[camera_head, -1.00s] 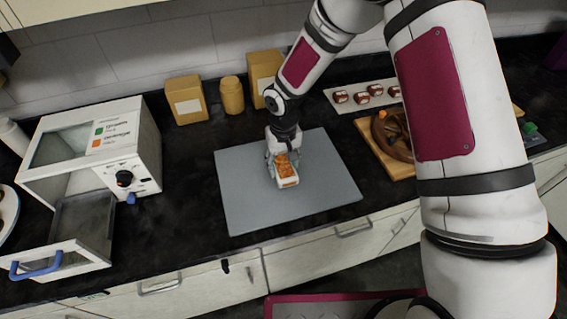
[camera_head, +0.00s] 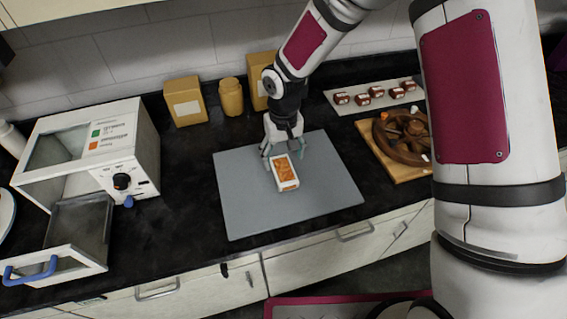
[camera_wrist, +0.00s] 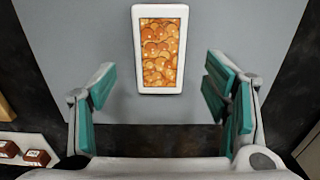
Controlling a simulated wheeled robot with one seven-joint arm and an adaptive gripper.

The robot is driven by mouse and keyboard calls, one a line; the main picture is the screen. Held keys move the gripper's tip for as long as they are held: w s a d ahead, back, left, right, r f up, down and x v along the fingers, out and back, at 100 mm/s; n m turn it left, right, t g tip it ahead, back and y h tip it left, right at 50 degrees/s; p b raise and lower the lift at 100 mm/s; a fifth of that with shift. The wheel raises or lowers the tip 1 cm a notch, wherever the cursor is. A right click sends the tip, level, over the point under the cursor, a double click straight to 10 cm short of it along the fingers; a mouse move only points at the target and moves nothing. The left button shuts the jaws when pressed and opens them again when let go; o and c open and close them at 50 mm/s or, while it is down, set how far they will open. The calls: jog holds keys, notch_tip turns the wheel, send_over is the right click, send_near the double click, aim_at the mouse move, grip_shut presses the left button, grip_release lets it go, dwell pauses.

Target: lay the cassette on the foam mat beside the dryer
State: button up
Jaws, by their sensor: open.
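The cassette (camera_head: 284,173) is a white tray filled with orange pieces. It lies flat on the grey foam mat (camera_head: 240,205), near the mat's middle. In the wrist view the cassette (camera_wrist: 160,50) lies beyond my fingertips, between their lines, and touches neither finger. My gripper (camera_head: 284,150) is just behind the cassette, with its teal-padded fingers (camera_wrist: 160,90) spread and empty. The dryer (camera_head: 130,150) is the white box with a dark knob at the left, and its drawer (camera_head: 80,235) is pulled out. The mat lies to the right of the dryer.
Yellow containers (camera_head: 186,100) stand against the wall behind the mat. At the right are a wooden board (camera_head: 405,172) with a brown wheel (camera_head: 402,135) and a pale strip (camera_head: 350,108) with several small dark red blocks. Black counter shows between dryer and mat.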

aim_at(283, 169)
jog(key=s+d+r+m+t, duration=0.1)
jog(key=s+d+r, duration=0.25)
jog(key=r, duration=0.45)
jog(key=s+d+r+t+h+b, duration=0.15)
jog(key=d+r, duration=0.25)
jog(key=r, duration=0.4)
jog(key=s+d+r+m+y+p, duration=0.1)
jog(key=s+d+r, duration=0.25)
jog(key=r, duration=0.55)
jog(key=s+d+r+t, duration=0.1)
jog(key=s+d+r, duration=0.1)
jog(key=s, duration=0.2)
jog(key=s+d+r+t, duration=0.1)
jog(key=s+d+r, duration=0.1)
jog(key=s, duration=0.3)
jog(key=s+d+r+m+t, duration=0.1)
jog(key=s+d+r, duration=0.1)
jog(key=s+d, duration=0.1)
jog(key=shift+s, duration=0.9)
